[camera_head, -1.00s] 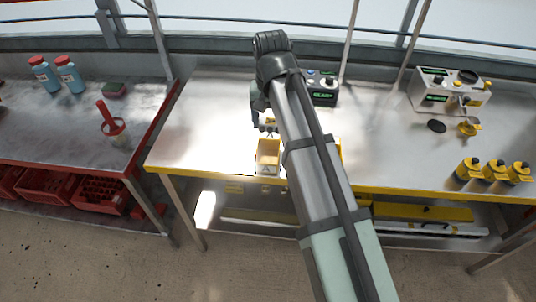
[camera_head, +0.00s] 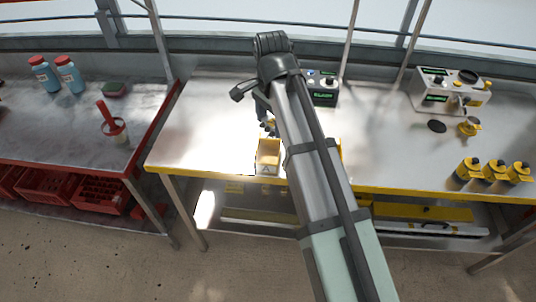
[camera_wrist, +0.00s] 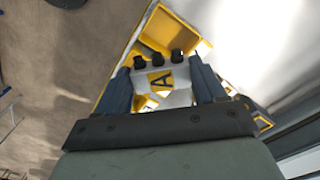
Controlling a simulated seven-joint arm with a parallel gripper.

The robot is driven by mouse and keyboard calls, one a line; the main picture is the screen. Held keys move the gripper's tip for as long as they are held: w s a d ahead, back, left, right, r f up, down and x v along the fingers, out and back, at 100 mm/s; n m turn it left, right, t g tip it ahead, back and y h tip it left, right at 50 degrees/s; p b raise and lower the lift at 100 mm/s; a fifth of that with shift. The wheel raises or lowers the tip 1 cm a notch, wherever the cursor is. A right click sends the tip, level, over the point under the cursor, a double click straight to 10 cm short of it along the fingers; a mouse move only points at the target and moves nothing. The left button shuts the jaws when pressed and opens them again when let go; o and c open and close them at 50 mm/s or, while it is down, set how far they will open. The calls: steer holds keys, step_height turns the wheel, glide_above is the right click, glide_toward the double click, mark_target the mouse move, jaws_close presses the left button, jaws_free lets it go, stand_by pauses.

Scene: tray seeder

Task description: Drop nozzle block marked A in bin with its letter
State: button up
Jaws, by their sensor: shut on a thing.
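My gripper (camera_wrist: 161,82) is shut on a pale grey nozzle block (camera_wrist: 181,97), seen in the wrist view with three dark nozzles along one edge and a yellow label bearing a black A. In the head view my gripper (camera_head: 269,128) is just behind a yellow bin (camera_head: 268,146) at the bench's front edge. That bin has a white front label with a mark too small to read surely. The wrist view shows a yellow bin (camera_wrist: 160,48) beyond the block, and more yellow partly hidden behind the block. A second yellow bin (camera_head: 340,149) is mostly hidden by my arm.
A black box with a green display (camera_head: 324,97) stands behind my arm. A pale control unit (camera_head: 447,93) and several yellow bottles (camera_head: 494,171) are on the right of the bench. A red-edged table (camera_head: 65,140) stands left. The bench's left part is clear.

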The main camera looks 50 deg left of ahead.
steer(key=shift+f, duration=2.75)
steer(key=o, duration=1.2)
step_height(320, 180, up, 14)
steer(key=shift+f, duration=0.1)
